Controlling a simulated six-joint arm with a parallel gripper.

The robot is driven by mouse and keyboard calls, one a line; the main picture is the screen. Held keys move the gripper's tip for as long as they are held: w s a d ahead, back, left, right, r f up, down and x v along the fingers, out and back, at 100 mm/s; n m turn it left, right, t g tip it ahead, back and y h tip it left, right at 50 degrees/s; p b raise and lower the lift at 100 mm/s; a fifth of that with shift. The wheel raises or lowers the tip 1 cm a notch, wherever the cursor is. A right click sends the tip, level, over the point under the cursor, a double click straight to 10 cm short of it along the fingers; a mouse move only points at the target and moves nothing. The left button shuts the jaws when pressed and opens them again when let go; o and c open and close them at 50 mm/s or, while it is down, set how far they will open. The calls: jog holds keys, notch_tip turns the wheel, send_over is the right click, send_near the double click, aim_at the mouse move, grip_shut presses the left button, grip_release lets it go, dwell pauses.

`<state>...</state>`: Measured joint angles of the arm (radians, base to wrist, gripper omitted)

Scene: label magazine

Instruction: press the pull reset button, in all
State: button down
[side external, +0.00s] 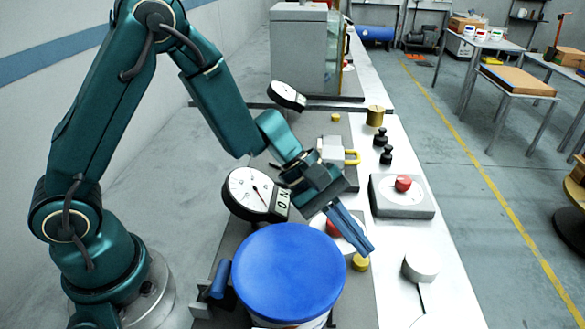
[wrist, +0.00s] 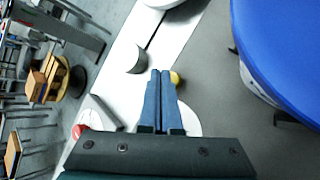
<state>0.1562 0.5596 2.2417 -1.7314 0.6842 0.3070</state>
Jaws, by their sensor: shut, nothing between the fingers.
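My gripper (side external: 368,250) is shut and empty, with its blue fingers pointing down and to the right. In the wrist view its fingertips (wrist: 160,73) lie together beside a small yellow knob (wrist: 175,78). The same yellow knob (side external: 361,264) shows just below the tips in the side view; I cannot tell whether they touch. A red button (side external: 333,228) on a pale round plate is partly hidden behind the fingers. Another red button (side external: 403,183) stands on a grey box (side external: 400,208) to the right. I cannot read which one is the pull reset.
A large blue-lidded drum (side external: 288,272) stands close left of the fingers; its lid fills the right of the wrist view (wrist: 285,40). A dial gauge (side external: 248,190) with a counter is behind the gripper.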

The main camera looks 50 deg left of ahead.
jog(key=shift+r, duration=0.15)
jog(key=shift+r, duration=2.5)
notch_tip(320, 180, up, 5)
jog(key=m+t, duration=0.1)
send_over(353, 261)
jog(key=a, duration=0.1)
jog(key=s+a+r+m+y, duration=0.1)
jog(key=s+a+r+m, duration=0.1)
jog(key=s+r+m, duration=0.3)
jog(key=s+a+f+m+t+y, duration=0.1)
jog(key=s+a+f+m+y, duration=0.3)
jog(key=s+a+m+y, duration=0.3)
jog(key=s+a, duration=0.3)
jog(key=a, duration=0.1)
jog(key=shift+y, duration=0.3)
jog(key=shift+a, duration=0.1)
